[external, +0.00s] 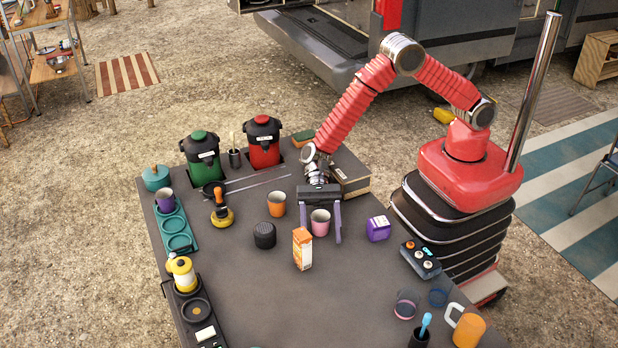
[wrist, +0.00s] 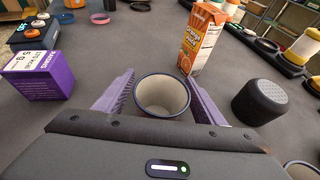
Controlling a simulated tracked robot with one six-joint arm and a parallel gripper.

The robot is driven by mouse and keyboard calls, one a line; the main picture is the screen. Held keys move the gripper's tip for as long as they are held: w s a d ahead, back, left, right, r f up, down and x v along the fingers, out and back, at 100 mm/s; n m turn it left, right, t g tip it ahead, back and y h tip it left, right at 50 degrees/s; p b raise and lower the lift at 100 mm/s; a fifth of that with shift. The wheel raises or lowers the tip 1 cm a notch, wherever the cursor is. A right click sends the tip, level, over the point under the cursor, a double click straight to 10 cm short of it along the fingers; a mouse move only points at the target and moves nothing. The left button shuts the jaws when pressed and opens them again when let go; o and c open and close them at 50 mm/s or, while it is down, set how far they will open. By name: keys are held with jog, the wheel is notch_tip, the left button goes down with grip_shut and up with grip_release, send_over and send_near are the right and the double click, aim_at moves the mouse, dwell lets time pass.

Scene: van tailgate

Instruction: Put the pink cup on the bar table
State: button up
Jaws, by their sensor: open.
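The pink cup (external: 320,222) stands upright on the dark grey table (external: 265,300). My gripper (external: 320,232) is low over the table, with one purple finger on each side of this cup. In the wrist view, the cup (wrist: 162,96) has a dark rim and a pale, empty inside, and sits between the open fingers of my gripper (wrist: 160,80). Small gaps seem to show beside it; contact is hard to tell. A wooden table (external: 50,68) stands at the far upper left. I cannot tell which table is the bar table.
An orange-and-white carton (external: 302,248) stands just in front of the cup. A black round speaker (external: 264,235) and orange cup (external: 277,203) are to the left, a purple box (external: 378,228) to the right. The table's front middle is clear.

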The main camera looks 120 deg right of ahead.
jog(key=shift+r, duration=0.15)
jog(key=v, duration=0.7)
jog(key=shift+s+d, duration=0.1)
jog(key=shift+d, duration=0.1)
jog(key=shift+r, duration=0.15)
dwell(0.5)
